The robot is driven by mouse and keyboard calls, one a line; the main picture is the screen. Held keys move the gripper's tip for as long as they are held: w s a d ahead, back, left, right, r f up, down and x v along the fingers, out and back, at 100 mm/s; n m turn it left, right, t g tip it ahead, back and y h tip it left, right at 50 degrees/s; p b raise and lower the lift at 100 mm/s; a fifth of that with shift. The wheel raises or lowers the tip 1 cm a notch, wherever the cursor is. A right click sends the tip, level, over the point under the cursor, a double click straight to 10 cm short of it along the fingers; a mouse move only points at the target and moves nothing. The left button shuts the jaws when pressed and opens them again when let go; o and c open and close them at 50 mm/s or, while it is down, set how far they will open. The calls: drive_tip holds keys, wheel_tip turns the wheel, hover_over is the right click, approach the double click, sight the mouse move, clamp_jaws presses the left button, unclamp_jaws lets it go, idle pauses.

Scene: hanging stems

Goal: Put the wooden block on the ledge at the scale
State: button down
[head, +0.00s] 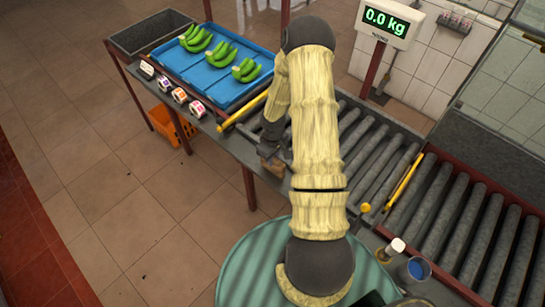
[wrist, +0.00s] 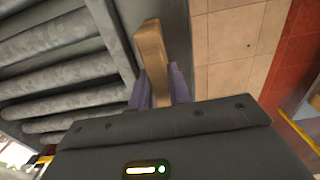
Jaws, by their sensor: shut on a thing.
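The wooden block (wrist: 151,48) is a narrow brown bar in the wrist view, standing between my gripper's fingers. My gripper (wrist: 158,85) is shut on it, with a grey-violet finger on each side. In the head view my gripper (head: 273,160) is low beside the near edge of the roller conveyor, mostly covered by my arm; the brown patch there is too small to tell apart clearly. The block is close to the grey ledge (wrist: 124,38); I cannot tell whether they touch. The scale's display (head: 387,21) reads 0.0 kg, on a red post behind the conveyor.
The roller conveyor (head: 367,148) runs left to right, with yellow bars (head: 404,184) across it. A blue tray (head: 203,88) with green bananas stands at the left end, beside several label rolls (head: 180,95). An orange crate (head: 168,125) is below. The tiled floor at left is clear.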

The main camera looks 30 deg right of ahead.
drive_tip(key=shift+s+f, duration=0.1)
drive_tip(key=shift+f, duration=0.05)
drive_tip(key=c, duration=1.3)
unclamp_jaws()
drive_tip(key=shift+r, duration=0.5)
wheel_tip(320, 180, up, 11)
drive_tip(key=b, duration=0.1)
drive_tip(key=shift+r, duration=0.2)
